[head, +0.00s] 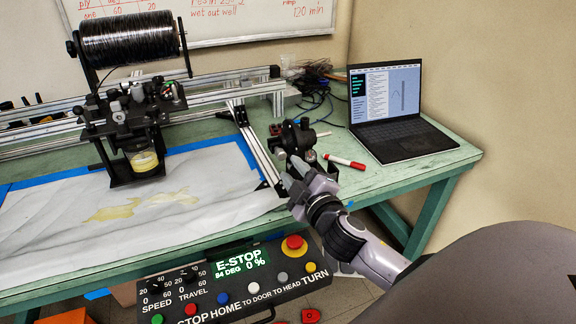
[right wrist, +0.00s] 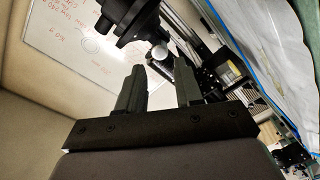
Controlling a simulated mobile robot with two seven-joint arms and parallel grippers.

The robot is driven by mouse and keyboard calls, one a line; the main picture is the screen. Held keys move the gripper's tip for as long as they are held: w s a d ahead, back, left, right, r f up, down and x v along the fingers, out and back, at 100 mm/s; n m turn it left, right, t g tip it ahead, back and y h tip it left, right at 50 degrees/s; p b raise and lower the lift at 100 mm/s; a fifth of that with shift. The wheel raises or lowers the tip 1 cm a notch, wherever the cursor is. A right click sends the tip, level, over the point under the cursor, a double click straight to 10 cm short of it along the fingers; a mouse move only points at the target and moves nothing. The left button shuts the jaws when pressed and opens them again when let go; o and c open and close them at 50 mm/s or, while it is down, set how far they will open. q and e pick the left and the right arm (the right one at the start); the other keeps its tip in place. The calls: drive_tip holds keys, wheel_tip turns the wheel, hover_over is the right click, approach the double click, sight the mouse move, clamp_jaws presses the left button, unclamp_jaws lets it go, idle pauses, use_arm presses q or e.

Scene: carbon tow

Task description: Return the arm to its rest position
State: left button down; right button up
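My right arm reaches in from the lower right in the head view. Its gripper (head: 291,180) is over the right end of the bench, just in front of a black mechanical fitting (head: 297,137). In the right wrist view the two fingers (right wrist: 158,82) stand apart with nothing between them. A black part with a pale round knob (right wrist: 158,52) shows beyond the fingertips, and I cannot tell whether it touches them. My left arm and gripper are not in view.
The green bench (head: 413,170) carries an open laptop (head: 390,105), a red and white marker (head: 344,162) and cables. The winding machine with a black tow spool (head: 128,38) stands at left over a white sheet (head: 60,215). A control panel (head: 235,280) reading E-STOP is in front.

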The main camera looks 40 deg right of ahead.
drive_tip(key=shift+s+a, duration=0.1)
drive_tip(key=shift+s, duration=0.45)
drive_tip(key=s+a+f+m+g+y, duration=0.1)
drive_tip(key=s+a+f+m+g, duration=0.15)
drive_tip(key=s+f+g, duration=0.4)
drive_tip(key=s+a+f+m+g+y, duration=0.2)
drive_tip(key=s+a+f+g, duration=0.15)
drive_tip(key=s, duration=0.65)
drive_tip(key=s+a+f+m+g+y, duration=0.1)
drive_tip(key=s+a+f+m+g, duration=0.1)
drive_tip(key=s+a+f+g, duration=0.45)
drive_tip(key=w+f+t+y, duration=0.1)
drive_tip(key=w+f+t, duration=0.3)
drive_tip(key=f+t, duration=0.3)
drive_tip(key=shift+w+f+t+y, duration=0.15)
drive_tip(key=shift+w+t+y, duration=0.2)
drive_tip(key=shift+t, duration=0.9)
drive_tip(key=shift+a, duration=0.1)
idle(0.8)
